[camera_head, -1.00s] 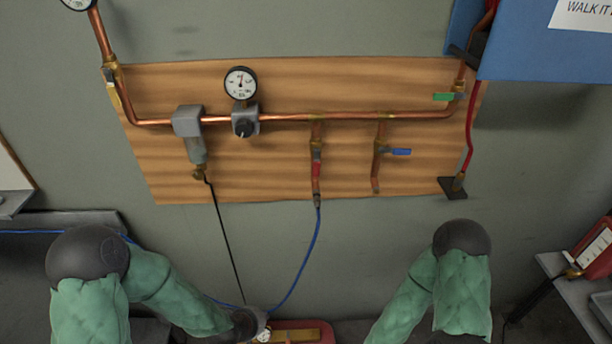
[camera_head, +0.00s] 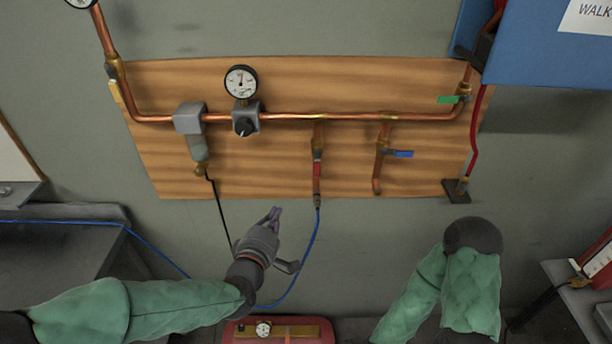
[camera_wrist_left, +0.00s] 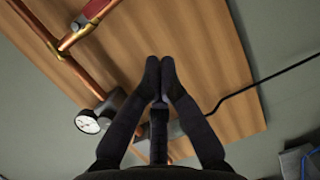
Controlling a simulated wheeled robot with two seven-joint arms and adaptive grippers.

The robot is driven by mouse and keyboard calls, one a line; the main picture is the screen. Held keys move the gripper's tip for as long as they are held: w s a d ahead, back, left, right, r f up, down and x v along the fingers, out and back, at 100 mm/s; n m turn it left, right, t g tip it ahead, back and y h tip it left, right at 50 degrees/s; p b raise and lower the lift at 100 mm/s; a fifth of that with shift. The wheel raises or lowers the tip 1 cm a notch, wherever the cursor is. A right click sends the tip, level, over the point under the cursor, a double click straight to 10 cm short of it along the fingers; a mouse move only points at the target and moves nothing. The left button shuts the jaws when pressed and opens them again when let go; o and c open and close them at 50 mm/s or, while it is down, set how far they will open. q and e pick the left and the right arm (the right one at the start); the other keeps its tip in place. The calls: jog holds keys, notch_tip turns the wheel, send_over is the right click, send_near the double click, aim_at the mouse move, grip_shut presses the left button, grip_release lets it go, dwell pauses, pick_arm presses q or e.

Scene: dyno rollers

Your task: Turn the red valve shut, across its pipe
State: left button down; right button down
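The red valve (camera_head: 317,172) is on a short copper branch pipe hanging from the main pipe (camera_head: 350,117). Its red handle lies in line with that branch. A blue hose runs down from the branch's lower end. In the left wrist view the red handle (camera_wrist_left: 92,9) shows at the top left edge, partly cut off. My left gripper (camera_head: 275,213) is below and left of the valve, apart from it, pointing up toward the board. Its fingertips (camera_wrist_left: 160,62) are close together with nothing between them. My right gripper is out of view; only its bent arm shows.
A blue-handled valve (camera_head: 400,154) is on the branch to the right, and a green handle (camera_head: 447,100) is farther right. A gauge (camera_head: 241,82) and grey regulator (camera_head: 245,122) sit left of the red valve. A black cable (camera_head: 218,212) hangs behind my left gripper.

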aim_at(317, 163)
pick_arm(q)
jog(key=shift+n+t, duration=0.5)
jog(key=r, duration=0.4)
jog(key=shift+s+d, duration=0.15)
jog(key=shift+d, duration=0.15)
jog(key=w+d, duration=0.6)
jog(key=w, duration=0.3)
jog(key=shift+w+d+b, duration=0.2)
jog(key=shift+w+b, duration=0.15)
jog(key=shift+b, duration=0.1)
